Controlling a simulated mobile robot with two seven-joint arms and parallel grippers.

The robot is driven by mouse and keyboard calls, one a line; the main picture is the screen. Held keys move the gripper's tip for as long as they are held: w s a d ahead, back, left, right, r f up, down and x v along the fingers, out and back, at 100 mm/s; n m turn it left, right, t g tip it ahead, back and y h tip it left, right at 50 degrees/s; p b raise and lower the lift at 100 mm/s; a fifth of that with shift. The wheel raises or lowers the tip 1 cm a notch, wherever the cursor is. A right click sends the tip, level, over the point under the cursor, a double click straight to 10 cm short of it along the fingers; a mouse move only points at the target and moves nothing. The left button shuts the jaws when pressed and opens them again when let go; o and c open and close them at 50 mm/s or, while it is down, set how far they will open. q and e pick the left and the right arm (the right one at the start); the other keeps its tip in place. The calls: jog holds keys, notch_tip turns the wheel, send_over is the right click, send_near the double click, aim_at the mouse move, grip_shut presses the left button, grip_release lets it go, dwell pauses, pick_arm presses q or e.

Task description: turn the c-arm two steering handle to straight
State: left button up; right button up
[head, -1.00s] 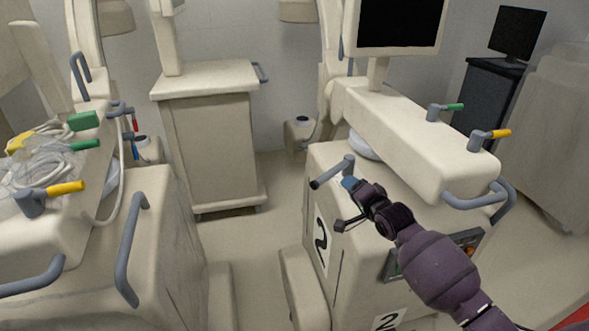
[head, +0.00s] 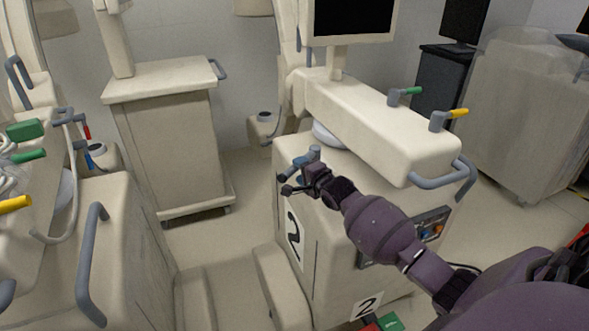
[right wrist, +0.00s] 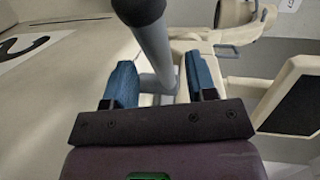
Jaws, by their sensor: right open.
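The c-arm two cart (head: 335,245) stands right of centre in the head view, with "2" labels on its side and low front. Its grey steering handle (right wrist: 153,45) has a black rounded end and shows in the right wrist view. The handle's bar runs down between the two blue fingers of my right gripper (right wrist: 160,82), which is open with gaps beside the bar. In the head view my right gripper (head: 300,172) is at the cart's top left edge and hides most of the handle. My left gripper is not in view.
A beam with a grey rail (head: 440,180) and a green and a yellow lever overhangs the cart top. Open floor lies between the carts.

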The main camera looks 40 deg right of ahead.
aim_at(298, 169)
jog(key=shift+w+f+b, duration=0.2)
jog(key=shift+w, duration=0.65)
jog(key=shift+w+f+b, duration=0.15)
jog(key=shift+w, duration=0.7)
grip_shut()
